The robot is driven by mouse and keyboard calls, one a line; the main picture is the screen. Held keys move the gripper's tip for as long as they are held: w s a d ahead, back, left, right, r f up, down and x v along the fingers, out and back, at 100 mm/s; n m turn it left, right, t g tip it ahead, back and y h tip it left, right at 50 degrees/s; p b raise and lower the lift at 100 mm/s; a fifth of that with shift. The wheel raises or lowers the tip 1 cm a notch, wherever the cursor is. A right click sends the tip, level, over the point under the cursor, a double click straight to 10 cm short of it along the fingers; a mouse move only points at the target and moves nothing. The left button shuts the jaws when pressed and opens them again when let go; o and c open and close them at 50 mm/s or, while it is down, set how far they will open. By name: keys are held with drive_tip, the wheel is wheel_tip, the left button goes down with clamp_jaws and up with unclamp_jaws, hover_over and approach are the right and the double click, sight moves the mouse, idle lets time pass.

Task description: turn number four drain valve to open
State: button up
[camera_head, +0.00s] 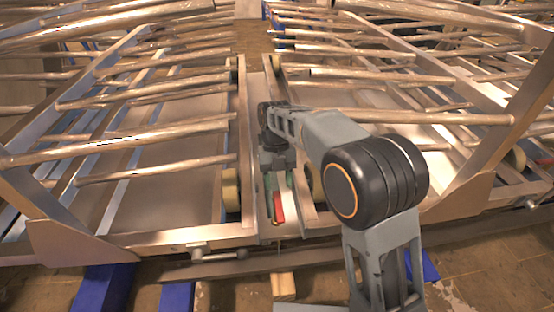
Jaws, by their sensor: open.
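A small red piece (278,208), perhaps the drain valve's handle, shows in the narrow channel between the two metal racks. It points down towards the front. No number can be read on it. My gripper (279,181) reaches down into the channel just above and behind the red piece and is open. A small green part shows beside it. I cannot tell whether the fingers touch the red piece or stand around it. My arm comes in from the right and hides part of the channel.
A left rack (150,140) and a right rack (400,96) with several metal tubes flank the channel closely. A front rail (150,240) crosses below, with a small metal fitting (215,255) on it. Blue supports (105,288) and a wooden block (284,284) lie underneath.

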drive_tip(key=shift+p+v, duration=0.6)
drive_tip(key=shift+v, duration=2.1)
